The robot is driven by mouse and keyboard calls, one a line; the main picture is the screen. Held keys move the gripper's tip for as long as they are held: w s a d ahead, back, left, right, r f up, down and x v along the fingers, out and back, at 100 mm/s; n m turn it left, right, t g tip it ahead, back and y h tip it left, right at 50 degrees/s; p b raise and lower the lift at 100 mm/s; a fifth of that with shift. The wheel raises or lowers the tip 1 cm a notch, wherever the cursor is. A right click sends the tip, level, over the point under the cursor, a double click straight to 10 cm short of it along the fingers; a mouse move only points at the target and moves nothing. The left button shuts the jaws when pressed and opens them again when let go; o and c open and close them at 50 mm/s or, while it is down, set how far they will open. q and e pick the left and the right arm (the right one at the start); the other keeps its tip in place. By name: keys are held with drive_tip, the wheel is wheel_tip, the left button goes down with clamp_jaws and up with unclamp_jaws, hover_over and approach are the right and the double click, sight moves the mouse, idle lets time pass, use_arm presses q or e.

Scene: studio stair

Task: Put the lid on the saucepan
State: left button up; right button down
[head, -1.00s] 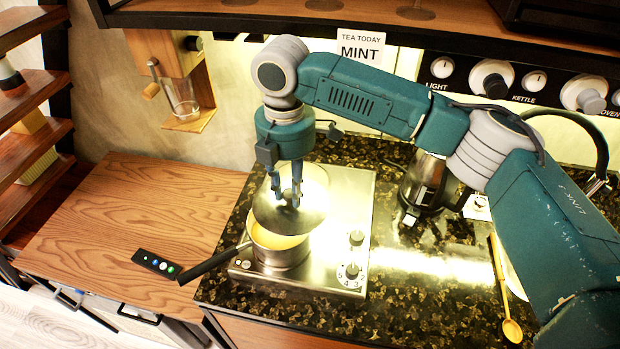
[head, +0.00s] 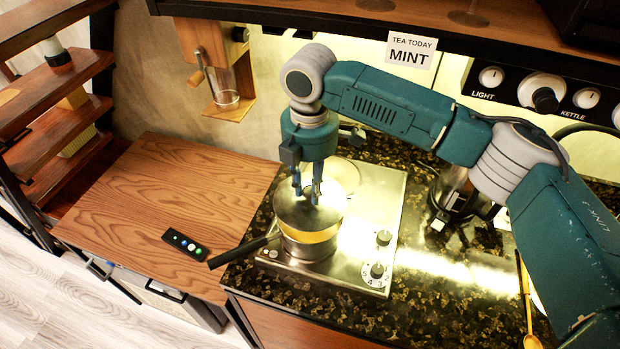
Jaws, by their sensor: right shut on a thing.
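The saucepan (head: 308,247) stands on the steel hob at the left of the counter, its black handle (head: 243,251) pointing left. The round metal lid (head: 296,214) is over the saucepan, with a yellowish band showing between the lid's edge and the pan's side. I cannot tell whether the lid touches the rim all round. My right gripper (head: 308,194) points down from above and is shut on the lid at its top; the fingers partly hide the knob. My left gripper is not in view.
The hob (head: 378,215) has two knobs at its front right. A glass kettle (head: 456,192) stands to the right behind my arm, with a wooden spoon (head: 528,310) further right. A remote (head: 186,244) lies on the wooden top at left, which is otherwise clear.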

sight(310, 200)
wheel_tip(310, 200, down, 4)
drive_tip(key=shift+r+b, duration=0.25)
drive_tip(key=shift+b, duration=0.1)
drive_tip(key=shift+f, duration=0.55)
drive_tip(key=shift+f, duration=0.45)
drive_tip(key=c, duration=1.4)
unclamp_jaws()
